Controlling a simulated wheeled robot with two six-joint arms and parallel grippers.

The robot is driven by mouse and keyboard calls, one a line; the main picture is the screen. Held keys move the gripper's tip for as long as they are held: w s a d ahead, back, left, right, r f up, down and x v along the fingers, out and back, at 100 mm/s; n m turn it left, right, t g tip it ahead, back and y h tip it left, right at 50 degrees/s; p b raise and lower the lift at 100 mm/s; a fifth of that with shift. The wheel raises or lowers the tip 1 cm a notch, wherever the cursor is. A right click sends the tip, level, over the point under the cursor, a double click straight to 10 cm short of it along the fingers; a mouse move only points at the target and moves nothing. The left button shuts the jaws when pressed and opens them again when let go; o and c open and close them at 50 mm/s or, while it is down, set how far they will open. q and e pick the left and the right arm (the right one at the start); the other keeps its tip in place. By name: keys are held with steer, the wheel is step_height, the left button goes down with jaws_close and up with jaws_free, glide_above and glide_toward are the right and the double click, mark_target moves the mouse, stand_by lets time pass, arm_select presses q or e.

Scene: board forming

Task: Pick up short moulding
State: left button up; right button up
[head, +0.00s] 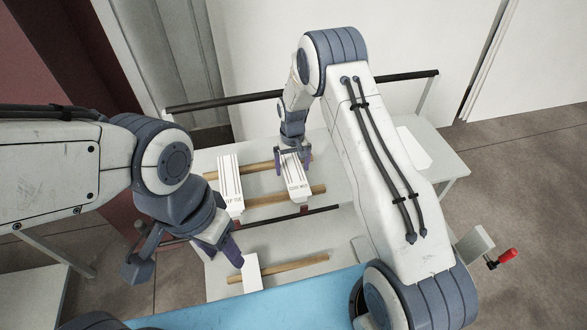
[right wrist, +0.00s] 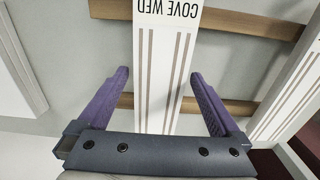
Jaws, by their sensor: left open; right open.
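A white grooved moulding lettered "COVE WED" (head: 297,187) lies across wooden strips on the table. In the right wrist view the same moulding (right wrist: 160,70) runs between the open purple fingers of my right gripper (right wrist: 156,98), with a gap on both sides. In the head view my right gripper (head: 293,156) is over its far part and hides some of it. A second white grooved moulding (head: 230,182), lettered at its near end, lies to its left. I cannot tell from lettering which is the short one. My left gripper (head: 186,257) is open and empty at the near left.
Wooden strips (head: 258,200) run across the grey table (head: 440,160). A black rail (head: 225,101) spans the back. A red-handled clamp (head: 500,258) is at the right.

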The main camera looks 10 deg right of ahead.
mark_target(293, 171)
jaws_close()
steer(key=shift+w+r, duration=0.1)
steer(key=shift+r, duration=0.1)
steer(key=shift+r+b, duration=0.2)
steer(key=shift+b, duration=0.1)
steer(key=r+b, duration=0.1)
steer(key=r, duration=0.1)
steer(key=s+r+b, duration=0.1)
steer(key=shift+s+a+r, duration=0.1)
steer(key=shift+r, duration=0.3)
steer(key=s+r+b, duration=0.4)
steer(key=s+r, duration=0.2)
steer(key=s, duration=0.4)
steer(key=shift+s+a+r, duration=0.25)
steer(key=shift+a, duration=0.15)
